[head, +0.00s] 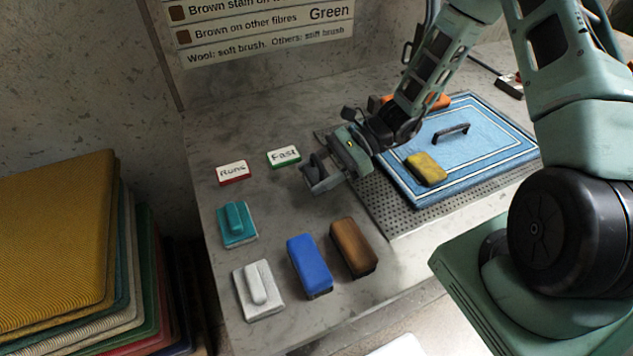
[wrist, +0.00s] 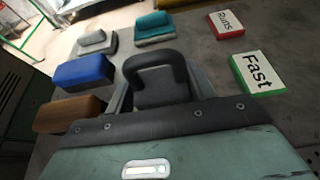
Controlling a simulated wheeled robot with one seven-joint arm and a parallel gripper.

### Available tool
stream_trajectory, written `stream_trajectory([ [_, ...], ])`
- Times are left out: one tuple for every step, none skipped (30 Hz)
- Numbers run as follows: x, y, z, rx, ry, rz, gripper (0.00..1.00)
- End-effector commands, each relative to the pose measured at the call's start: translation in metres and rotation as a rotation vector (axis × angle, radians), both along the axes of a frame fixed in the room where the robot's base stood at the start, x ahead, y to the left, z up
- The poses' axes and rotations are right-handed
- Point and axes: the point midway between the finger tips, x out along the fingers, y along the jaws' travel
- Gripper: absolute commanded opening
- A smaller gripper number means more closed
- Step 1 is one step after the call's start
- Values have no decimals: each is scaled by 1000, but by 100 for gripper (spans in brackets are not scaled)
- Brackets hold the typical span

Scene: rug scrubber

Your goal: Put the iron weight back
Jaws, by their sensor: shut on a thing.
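My gripper (head: 322,176) is shut on the iron weight (wrist: 158,78), a dark grey block with a rounded loop handle, seen between the fingers in the wrist view. In the head view the gripper is over the grey stone bench (head: 240,195), right of the Fast and Runs blocks and left of the perforated plate. Most of the weight is hidden by the gripper in the head view. I cannot tell whether the weight touches the bench.
Blocks Runs (head: 233,172) and Fast (head: 284,156) stand left of the gripper. Teal (head: 237,222) and white (head: 257,288) pads, and blue (head: 309,264) and brown (head: 352,247) brushes, stand nearer. A blue rug (head: 490,150) bears a yellow sponge (head: 426,169) and black handle (head: 452,131).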

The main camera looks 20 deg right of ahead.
Motion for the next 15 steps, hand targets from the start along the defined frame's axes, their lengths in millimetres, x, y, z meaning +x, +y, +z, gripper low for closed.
stream_trajectory([
  [-1, 1, -6, 4, 3, 1, 0],
  [-1, 1, -10, 4, 4, 2, 0],
  [-1, 1, -15, 4, 4, 1, 0],
  [0, 1, -18, 4, 3, 1, 0],
  [0, 1, -22, 4, 1, 2, 0],
  [0, 1, -25, 4, 2, 1, 0],
  [-1, 1, -28, 4, 2, 1, 0],
  [-1, 1, -29, 3, 2, 1, 0],
  [0, 1, -31, 3, 1, 2, 0],
  [0, 1, -32, 2, -1, 1, 0],
  [0, 1, -32, 2, -1, 1, 0],
  [0, 1, -32, 2, -1, 1, 0],
  [0, 1, -32, 2, -1, 1, 0],
  [0, 1, -32, 2, -1, 1, 0],
  [0, 1, -32, 2, -1, 1, 0],
])
